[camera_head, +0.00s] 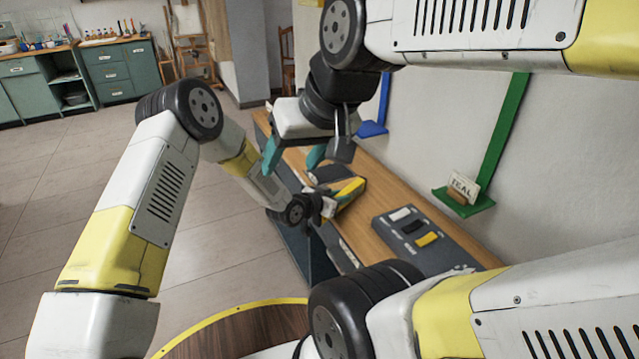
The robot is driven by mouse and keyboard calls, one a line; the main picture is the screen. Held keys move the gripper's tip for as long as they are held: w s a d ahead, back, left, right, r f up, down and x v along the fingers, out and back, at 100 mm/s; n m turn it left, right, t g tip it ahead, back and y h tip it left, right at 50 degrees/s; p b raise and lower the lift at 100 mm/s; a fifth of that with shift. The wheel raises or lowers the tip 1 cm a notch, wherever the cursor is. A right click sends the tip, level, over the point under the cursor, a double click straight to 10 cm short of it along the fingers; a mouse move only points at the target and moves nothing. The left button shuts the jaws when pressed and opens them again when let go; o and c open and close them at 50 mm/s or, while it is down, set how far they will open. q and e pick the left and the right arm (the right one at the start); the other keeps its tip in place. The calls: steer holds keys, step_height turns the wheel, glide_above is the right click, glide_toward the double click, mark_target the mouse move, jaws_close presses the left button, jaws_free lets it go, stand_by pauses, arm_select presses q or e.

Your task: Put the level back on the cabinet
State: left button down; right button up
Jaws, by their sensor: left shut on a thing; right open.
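A yellow object (349,189), which looks like the level, is held tilted at the wooden cabinet top (375,222). My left gripper (332,203) is shut on it, near the cabinet's front edge. The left fingers are small and partly hidden in this view, and I cannot tell whether the level touches the top. My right gripper (292,158) has teal fingers spread apart with nothing between them. It hangs above the far part of the cabinet, left of and beyond the level.
A dark grey board (402,242) with white, black and yellow pieces lies on the near part of the cabinet. A dark tray (325,174) lies behind the level. A green wall bracket (481,204) holds a small sign. A round wooden table (245,333) stands in front.

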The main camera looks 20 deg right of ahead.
arm_select(q)
steer(key=c, duration=1.2)
jaws_free()
steer(key=shift+r, duration=0.1)
steer(key=v, duration=1.2)
steer(key=shift+s, duration=0.1)
